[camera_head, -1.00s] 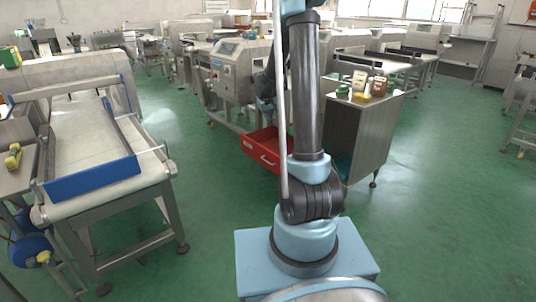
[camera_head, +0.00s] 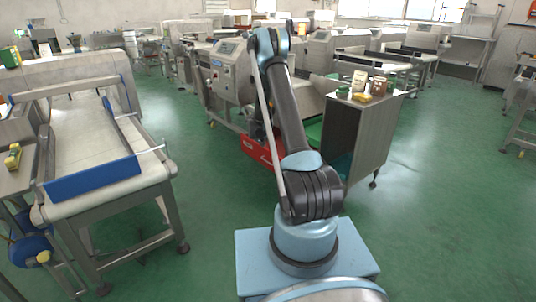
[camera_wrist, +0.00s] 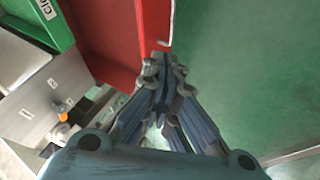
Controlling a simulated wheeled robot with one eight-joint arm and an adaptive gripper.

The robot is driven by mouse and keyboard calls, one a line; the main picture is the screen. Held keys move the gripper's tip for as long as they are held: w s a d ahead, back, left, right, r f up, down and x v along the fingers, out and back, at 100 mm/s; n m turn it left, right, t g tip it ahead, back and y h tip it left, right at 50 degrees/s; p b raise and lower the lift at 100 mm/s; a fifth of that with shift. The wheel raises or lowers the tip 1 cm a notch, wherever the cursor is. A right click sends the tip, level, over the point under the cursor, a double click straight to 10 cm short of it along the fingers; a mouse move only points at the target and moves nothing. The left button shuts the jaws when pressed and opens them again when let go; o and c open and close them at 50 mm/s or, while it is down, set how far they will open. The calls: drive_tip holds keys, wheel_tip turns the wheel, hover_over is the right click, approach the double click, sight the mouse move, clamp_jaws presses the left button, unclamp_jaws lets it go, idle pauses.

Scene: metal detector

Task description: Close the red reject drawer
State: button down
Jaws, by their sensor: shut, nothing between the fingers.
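The red reject drawer (camera_head: 258,151) stands out low beside the grey machine in the head view, partly hidden by my arm. Its white-marked front shows, and it appears open. In the wrist view a red panel of the drawer (camera_wrist: 115,35) fills the top middle. My gripper (camera_wrist: 162,63) is shut and empty, with its fingertips at the lower right edge of the red panel. I cannot tell whether they touch it. In the head view the gripper is hidden behind my arm.
A grey cabinet (camera_head: 357,140) with small packages on top stands right of the drawer. The metal detector machine (camera_head: 232,75) stands behind it. A conveyor with blue guides (camera_head: 95,178) is at the left. Green floor (camera_head: 440,210) is clear at the right.

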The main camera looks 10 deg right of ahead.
wheel_tip(320, 180, down, 3)
drive_tip(key=w, duration=0.1)
approach(269, 153)
wheel_tip(269, 153, down, 4)
drive_tip(key=a, duration=0.2)
drive_tip(key=shift+w+d, duration=0.75)
drive_tip(key=shift+d, duration=0.25)
drive_tip(key=shift+w+d, duration=0.3)
drive_tip(key=shift+d, duration=0.25)
drive_tip(key=shift+d, duration=0.1)
